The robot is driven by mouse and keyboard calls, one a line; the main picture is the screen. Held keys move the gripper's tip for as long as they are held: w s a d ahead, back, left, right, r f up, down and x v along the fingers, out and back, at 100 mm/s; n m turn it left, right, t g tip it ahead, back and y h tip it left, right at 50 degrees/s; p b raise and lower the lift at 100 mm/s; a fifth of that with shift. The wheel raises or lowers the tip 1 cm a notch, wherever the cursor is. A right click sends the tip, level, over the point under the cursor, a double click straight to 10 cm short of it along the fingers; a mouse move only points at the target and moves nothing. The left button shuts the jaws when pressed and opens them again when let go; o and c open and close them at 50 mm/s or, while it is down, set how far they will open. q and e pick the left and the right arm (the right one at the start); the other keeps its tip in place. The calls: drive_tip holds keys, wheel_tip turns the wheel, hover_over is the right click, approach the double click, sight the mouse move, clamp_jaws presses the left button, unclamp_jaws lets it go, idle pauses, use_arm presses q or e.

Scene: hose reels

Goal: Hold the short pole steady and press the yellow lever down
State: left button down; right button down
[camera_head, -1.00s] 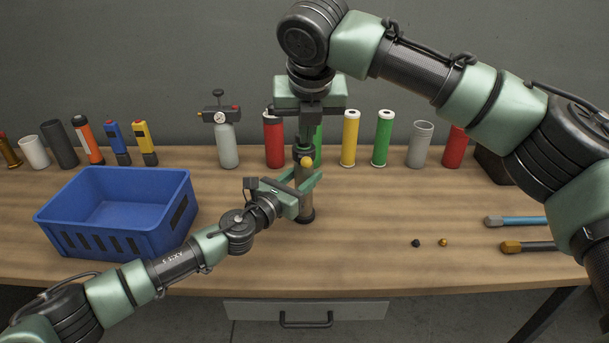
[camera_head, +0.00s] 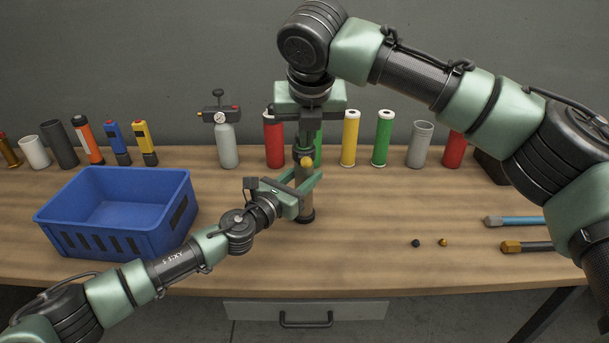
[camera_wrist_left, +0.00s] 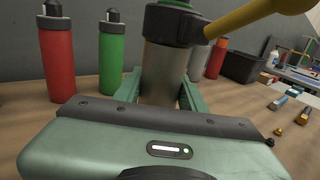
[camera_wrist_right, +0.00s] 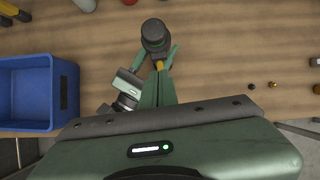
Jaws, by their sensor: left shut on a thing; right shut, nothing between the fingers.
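The short pole (camera_head: 305,207) stands upright on the table, a grey metal cylinder with a black collar and cap; it fills the middle of the left wrist view (camera_wrist_left: 164,75). The yellow lever (camera_wrist_left: 252,16) slants up and outward from the collar, and its knob shows in the head view (camera_head: 307,161). My left gripper (camera_head: 307,188) is shut on the pole, one finger on each side below the collar. My right gripper (camera_head: 305,146) is shut and empty, pointing down above the lever. In the right wrist view its fingertips overlap the lever (camera_wrist_right: 160,65); I cannot tell if they touch.
A blue crate (camera_head: 75,215) stands at the left. Several bottles and cylinders line the back, including a yellow one (camera_head: 350,140). The front middle of the table is clear.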

sight(307, 160)
drive_tip(key=shift+f, duration=3.1)
drive_tip(key=shift+r, duration=0.2)
drive_tip(key=shift+r, duration=4.35)
drive_tip(key=s, duration=0.6)
drive_tip(key=shift+d, duration=0.2)
